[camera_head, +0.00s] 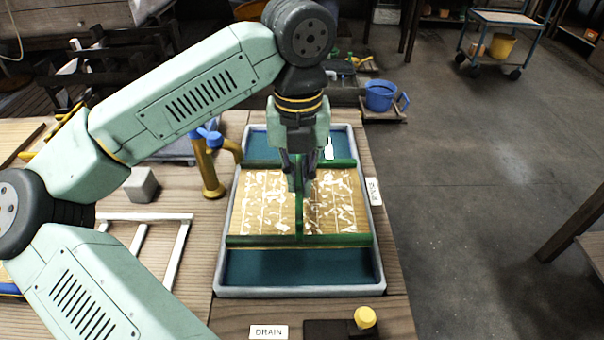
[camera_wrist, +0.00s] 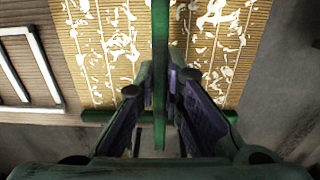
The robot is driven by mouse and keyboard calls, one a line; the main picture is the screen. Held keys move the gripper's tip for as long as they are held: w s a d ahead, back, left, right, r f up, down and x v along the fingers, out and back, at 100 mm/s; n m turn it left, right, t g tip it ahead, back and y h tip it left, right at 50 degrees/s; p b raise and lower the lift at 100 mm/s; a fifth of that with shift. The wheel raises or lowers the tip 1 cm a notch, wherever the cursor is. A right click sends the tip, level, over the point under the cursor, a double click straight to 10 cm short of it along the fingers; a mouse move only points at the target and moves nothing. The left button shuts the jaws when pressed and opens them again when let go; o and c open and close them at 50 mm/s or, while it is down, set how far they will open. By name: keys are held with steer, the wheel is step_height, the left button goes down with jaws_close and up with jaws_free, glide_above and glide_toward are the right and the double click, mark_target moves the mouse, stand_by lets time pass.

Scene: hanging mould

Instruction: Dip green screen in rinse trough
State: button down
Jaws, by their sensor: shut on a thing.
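The green screen (camera_head: 335,212) has a green frame with a middle bar and a tan slatted surface dotted with white scraps. It also fills the upper part of the wrist view (camera_wrist: 98,50). My gripper (camera_head: 298,182) is shut on the middle bar, and in the wrist view its fingers (camera_wrist: 158,95) stand on both sides of it. The rinse trough (camera_head: 300,292) has a grey rim and dark teal liquid. The screen lies over the trough's middle in the head view, with liquid showing in front and behind. I cannot tell whether it touches the liquid.
A brass tap with blue handle (camera_head: 207,165) stands left of the trough. A grey block (camera_head: 141,185) and a white frame (camera_head: 178,252) lie further left. A "DRAIN" label (camera_head: 268,332) and yellow knob (camera_head: 365,317) are in front. Open floor (camera_head: 470,190) lies to the right.

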step_height(320, 180, down, 15)
steer(key=b, duration=1.2)
steer(key=shift+r, duration=0.1)
steer(key=shift+w, duration=1.45)
steer(key=shift+s+b, duration=0.5)
steer(key=shift+s, duration=1)
